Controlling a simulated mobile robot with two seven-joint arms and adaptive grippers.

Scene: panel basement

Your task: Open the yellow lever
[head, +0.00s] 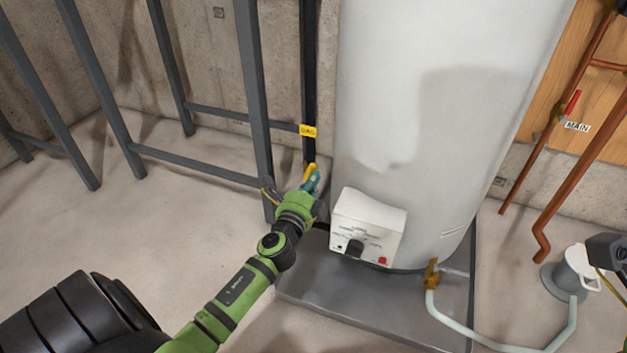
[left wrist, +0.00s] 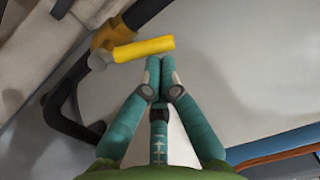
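The yellow lever (head: 309,171) shows in the head view just beyond my left gripper, close to the left side of the white tank. In the left wrist view the yellow lever (left wrist: 145,49) lies nearly level, joined to a brass valve body (left wrist: 112,36) on a black pipe (left wrist: 66,108). My left gripper (head: 312,181) has teal fingers. In the left wrist view its fingertips (left wrist: 160,66) are together, right by the lever's free end. Nothing shows between them; I cannot tell whether they touch the lever. My right gripper is not in view.
The white tank (head: 420,90) with its control box (head: 368,226) stands close to the right of my left gripper, on a grey tray (head: 330,298). A grey metal frame (head: 254,90) stands to the left. A yellow tag (head: 308,130) is above the lever.

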